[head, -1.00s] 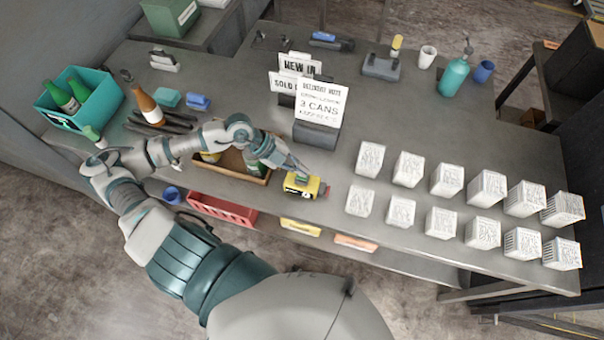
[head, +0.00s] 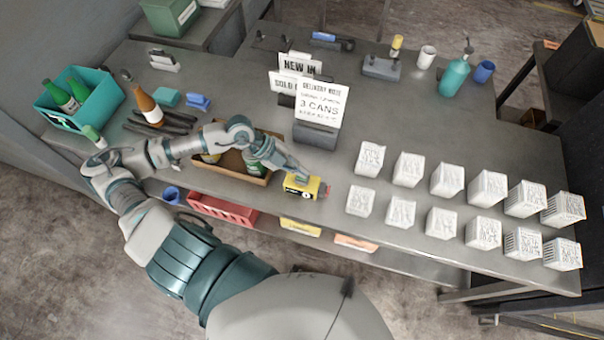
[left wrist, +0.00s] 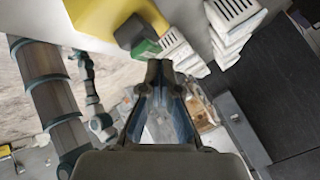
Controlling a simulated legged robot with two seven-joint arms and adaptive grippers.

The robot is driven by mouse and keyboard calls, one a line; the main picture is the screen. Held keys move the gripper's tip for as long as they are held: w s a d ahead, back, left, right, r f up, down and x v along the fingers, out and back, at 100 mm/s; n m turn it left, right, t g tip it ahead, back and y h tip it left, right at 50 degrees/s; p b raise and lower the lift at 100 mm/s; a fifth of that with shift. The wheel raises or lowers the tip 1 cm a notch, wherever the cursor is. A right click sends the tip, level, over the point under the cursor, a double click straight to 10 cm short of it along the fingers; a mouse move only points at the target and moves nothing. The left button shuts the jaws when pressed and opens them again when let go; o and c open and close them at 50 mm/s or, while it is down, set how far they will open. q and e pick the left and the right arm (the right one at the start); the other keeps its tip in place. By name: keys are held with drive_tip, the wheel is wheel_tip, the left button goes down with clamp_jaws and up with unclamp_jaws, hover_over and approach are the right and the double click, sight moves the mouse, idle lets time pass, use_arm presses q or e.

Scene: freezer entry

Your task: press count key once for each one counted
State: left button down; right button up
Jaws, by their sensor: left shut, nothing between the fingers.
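A yellow and black counter device (head: 300,187) lies near the front edge of the table. Its small dark key with a green face shows in the left wrist view (left wrist: 137,36), beside the yellow body (left wrist: 100,16). My left gripper (head: 302,174) is shut and empty, with its tips right at the key side of the device. The shut fingertips show in the left wrist view (left wrist: 159,66), just below the key; I cannot tell whether they touch it. A white delivery note (head: 322,104) reading "3 CANS" stands behind the device. My right gripper is not in view.
Two rows of white printed cartons (head: 447,180) stand at right. A brown tray (head: 238,174) with bottles lies under my left forearm. A teal crate (head: 100,100) with green bottles is at left. A soap bottle (head: 454,78) stands at back.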

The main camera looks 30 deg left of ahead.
use_arm(q)
drive_tip(key=shift+f, duration=0.5)
idle(0.4)
drive_tip(key=shift+r, duration=0.1)
drive_tip(key=shift+r+p, duration=0.6)
drive_tip(key=shift+r, duration=0.25)
wheel_tip(320, 180, up, 5)
drive_tip(key=p, duration=0.4)
idle(0.4)
idle(1.5)
